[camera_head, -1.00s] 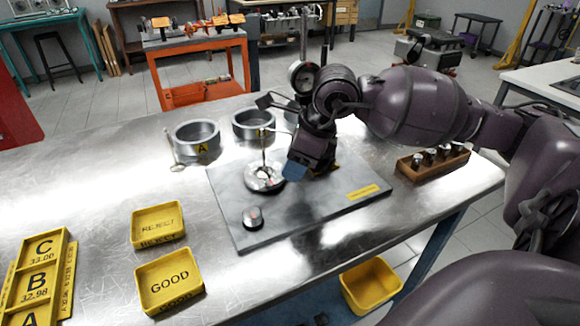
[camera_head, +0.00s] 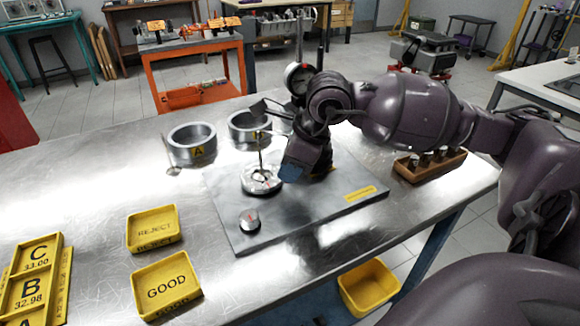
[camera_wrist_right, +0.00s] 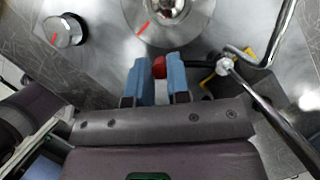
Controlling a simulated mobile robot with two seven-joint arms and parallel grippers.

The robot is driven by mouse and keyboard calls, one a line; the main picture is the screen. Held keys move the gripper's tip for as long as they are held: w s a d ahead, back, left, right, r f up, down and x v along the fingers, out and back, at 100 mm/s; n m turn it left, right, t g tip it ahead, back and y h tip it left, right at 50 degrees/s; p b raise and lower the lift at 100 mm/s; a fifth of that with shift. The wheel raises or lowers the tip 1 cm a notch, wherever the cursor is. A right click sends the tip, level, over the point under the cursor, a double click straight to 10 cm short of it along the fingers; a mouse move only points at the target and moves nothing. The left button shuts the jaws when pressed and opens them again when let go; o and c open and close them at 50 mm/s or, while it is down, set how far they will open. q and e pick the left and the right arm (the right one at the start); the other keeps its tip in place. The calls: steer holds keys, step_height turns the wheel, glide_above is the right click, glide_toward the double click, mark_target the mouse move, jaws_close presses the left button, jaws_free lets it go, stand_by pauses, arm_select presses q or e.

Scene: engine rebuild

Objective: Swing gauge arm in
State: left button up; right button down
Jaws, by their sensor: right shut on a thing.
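The gauge stand has a dial (camera_head: 299,78) on an upright post at the back of the grey plate (camera_head: 228,226). A thin gauge arm ends in a vertical probe (camera_head: 261,150) over a round metal fixture (camera_head: 262,179). My right gripper (camera_head: 291,172) is low over the plate, beside the fixture's right side. In the right wrist view, the gripper's blue fingers (camera_wrist_right: 160,82) are shut on a red knob (camera_wrist_right: 159,67) at the end of a dark rod. The round fixture (camera_wrist_right: 168,18) is just beyond the fingertips. My left gripper is not in view.
A small round block with a red mark (camera_head: 249,220) sits on the plate's front left. Ring A (camera_head: 192,144) and another ring (camera_head: 247,125) stand behind. REJECT (camera_head: 153,228) and GOOD (camera_head: 166,284) trays are at left. A wooden rack (camera_head: 430,164) stands at right.

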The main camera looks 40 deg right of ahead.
steer(key=shift+s, duration=0.1)
steer(key=shift+s+d+n+g, duration=0.3)
steer(key=shift+s+d+n, duration=0.05)
steer(key=shift+n, duration=0.55)
steer(key=shift+s+d+n+g+y+p, duration=0.2)
steer(key=shift+s+d+n, duration=0.1)
steer(key=shift+n, duration=0.3)
steer(key=shift+s+d+n+g+y+p, duration=0.15)
steer(key=shift+d+n+g+y, duration=0.1)
steer(key=shift+n, duration=0.35)
steer(key=n, duration=0.1)
steer(key=d+n+g, duration=0.1)
steer(key=n, duration=0.1)
steer(key=shift+s+d+y, duration=0.25)
steer(key=shift+s, duration=0.1)
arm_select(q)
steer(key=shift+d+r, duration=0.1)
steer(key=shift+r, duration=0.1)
arm_select(e)
steer(key=shift+s+d+n+g, duration=0.2)
steer(key=shift+d+n, duration=0.25)
steer(key=shift+n, duration=0.45)
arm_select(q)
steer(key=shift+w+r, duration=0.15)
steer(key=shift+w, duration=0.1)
